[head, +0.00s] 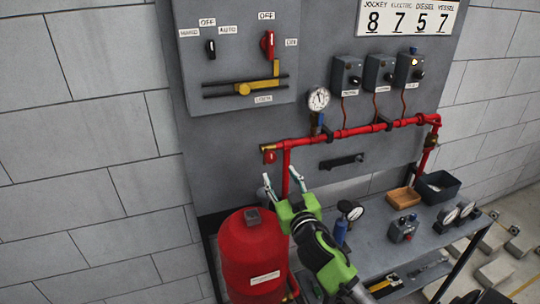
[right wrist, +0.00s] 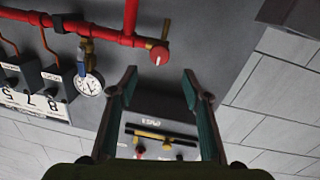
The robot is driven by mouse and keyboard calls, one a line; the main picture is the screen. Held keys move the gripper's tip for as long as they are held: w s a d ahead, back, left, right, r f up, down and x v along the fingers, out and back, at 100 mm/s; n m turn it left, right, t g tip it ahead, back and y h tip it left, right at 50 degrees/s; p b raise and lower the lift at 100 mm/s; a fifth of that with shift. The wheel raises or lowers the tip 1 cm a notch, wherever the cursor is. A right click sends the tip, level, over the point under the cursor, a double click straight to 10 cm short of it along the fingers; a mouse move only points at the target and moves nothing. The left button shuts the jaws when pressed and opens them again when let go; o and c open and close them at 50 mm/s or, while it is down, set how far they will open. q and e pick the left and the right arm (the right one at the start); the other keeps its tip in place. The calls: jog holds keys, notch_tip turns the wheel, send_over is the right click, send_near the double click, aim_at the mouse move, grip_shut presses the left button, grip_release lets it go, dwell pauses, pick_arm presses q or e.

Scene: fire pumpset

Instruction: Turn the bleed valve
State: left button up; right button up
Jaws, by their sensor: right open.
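The bleed valve appears to be the small red handle (head: 269,156) under the brass end at the left of the red pipe. In the right wrist view it is a round red knob (right wrist: 160,55) with a pale mark, just beyond and between the fingertips. My right gripper (head: 281,179) is open and empty, below the valve in the head view. Its two fingers (right wrist: 159,78) also show in the right wrist view, spread apart and not visibly touching the knob. My left gripper is not in view.
The red pipe (head: 358,130) crosses the grey panel, with a pressure gauge (head: 318,99) above it. A red tank (head: 252,262) stands left of my right arm. A shelf (head: 372,240) at right holds gauges, a brown tray (head: 403,199) and a dark bin (head: 438,187).

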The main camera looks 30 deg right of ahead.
aim_at(271, 159)
jog(key=p+x, duration=0.1)
jog(key=x, duration=0.4)
jog(key=shift+w+d+r, duration=0.1)
jog(key=shift+w, duration=0.05)
jog(key=p+x, duration=0.1)
jog(key=x, duration=0.3)
jog(key=shift+w, duration=0.4)
jog(key=shift+w+d+f, duration=0.15)
jog(key=shift+w+f, duration=0.1)
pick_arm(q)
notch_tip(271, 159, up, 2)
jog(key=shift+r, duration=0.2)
pick_arm(e)
jog(key=c, duration=1.1)
